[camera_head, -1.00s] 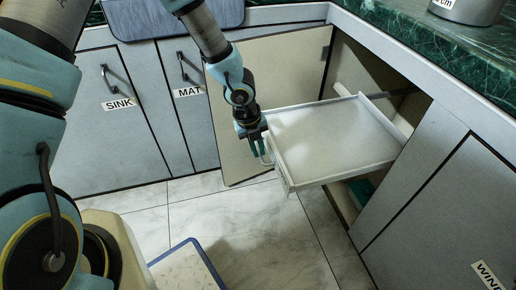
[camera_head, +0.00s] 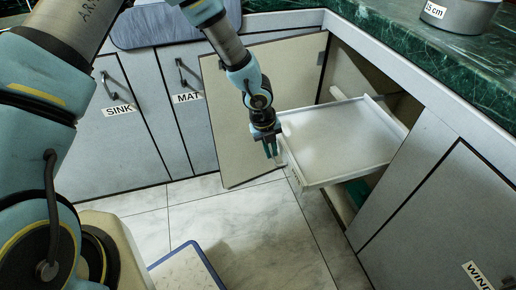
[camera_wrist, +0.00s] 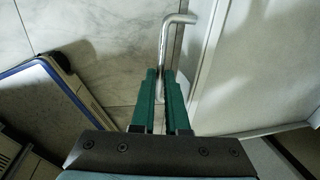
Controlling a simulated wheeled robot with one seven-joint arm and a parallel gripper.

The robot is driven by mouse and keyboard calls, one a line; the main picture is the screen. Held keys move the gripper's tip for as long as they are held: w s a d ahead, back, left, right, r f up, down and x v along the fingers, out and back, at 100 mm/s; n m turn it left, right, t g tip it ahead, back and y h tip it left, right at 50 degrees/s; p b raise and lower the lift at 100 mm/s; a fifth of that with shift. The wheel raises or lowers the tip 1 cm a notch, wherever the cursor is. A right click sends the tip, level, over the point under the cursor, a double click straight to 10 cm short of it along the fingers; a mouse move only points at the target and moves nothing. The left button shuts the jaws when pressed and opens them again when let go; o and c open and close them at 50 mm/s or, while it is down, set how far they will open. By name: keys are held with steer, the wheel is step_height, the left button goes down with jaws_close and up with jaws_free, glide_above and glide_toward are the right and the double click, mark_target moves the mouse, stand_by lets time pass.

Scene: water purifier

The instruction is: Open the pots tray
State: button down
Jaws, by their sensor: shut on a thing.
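The pots tray (camera_head: 335,143) is a shallow white tray standing out of the open corner cabinet, level, with its front end over the floor. Its white side also shows in the wrist view (camera_wrist: 262,65). My gripper (camera_head: 272,153) is at the tray's front end. In the wrist view my gripper's two green fingers (camera_wrist: 160,76) are shut on the tray's grey bar handle (camera_wrist: 167,35), whose bent end sticks out beyond the fingertips.
An open cabinet door (camera_head: 250,120) stands behind my gripper and the tray. Closed SINK (camera_head: 120,130) and MAT (camera_head: 188,125) doors are at the left. A pot (camera_head: 460,14) stands on the green counter. Marble floor is clear before the tray.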

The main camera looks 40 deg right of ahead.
steer(key=shift+s+d+p, duration=0.2)
steer(key=shift+s+d, duration=0.05)
steer(key=shift+d, duration=0.4)
steer(key=shift+s+d+p, duration=0.15)
steer(key=shift+s+d, duration=0.05)
steer(key=shift+d, duration=0.4)
steer(key=c, duration=0.9)
jaws_free()
steer(key=r, duration=0.3)
steer(key=a+r+p, duration=0.1)
steer(key=r, duration=0.3)
steer(key=a+r+p, duration=0.1)
steer(key=r, duration=0.2)
steer(key=shift+w+r, duration=0.35)
